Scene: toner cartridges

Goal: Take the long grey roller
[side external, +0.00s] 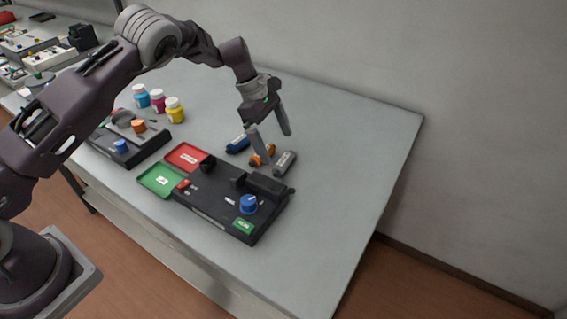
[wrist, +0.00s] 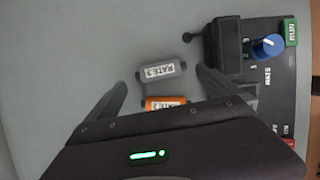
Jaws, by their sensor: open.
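The long grey roller (side external: 285,163) lies on the table beside the black machine, at the right end of a group of rollers. It also shows in the wrist view (wrist: 160,72), with a white label that seems to read "RATE 3". An orange roller (side external: 262,155) lies next to it, and its label shows in the wrist view (wrist: 163,102). A blue roller (side external: 238,144) lies farther left. My gripper (side external: 268,143) is open and empty above the rollers. In the wrist view the grey roller lies just ahead of the fingertips, apart from them.
The black machine (side external: 222,205) with a blue knob (side external: 248,204) stands close by. A red tray (side external: 186,157) and a green tray (side external: 160,180) adjoin it. Several coloured bottles (side external: 158,100) and another device (side external: 128,140) stand left. The table's right side is clear.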

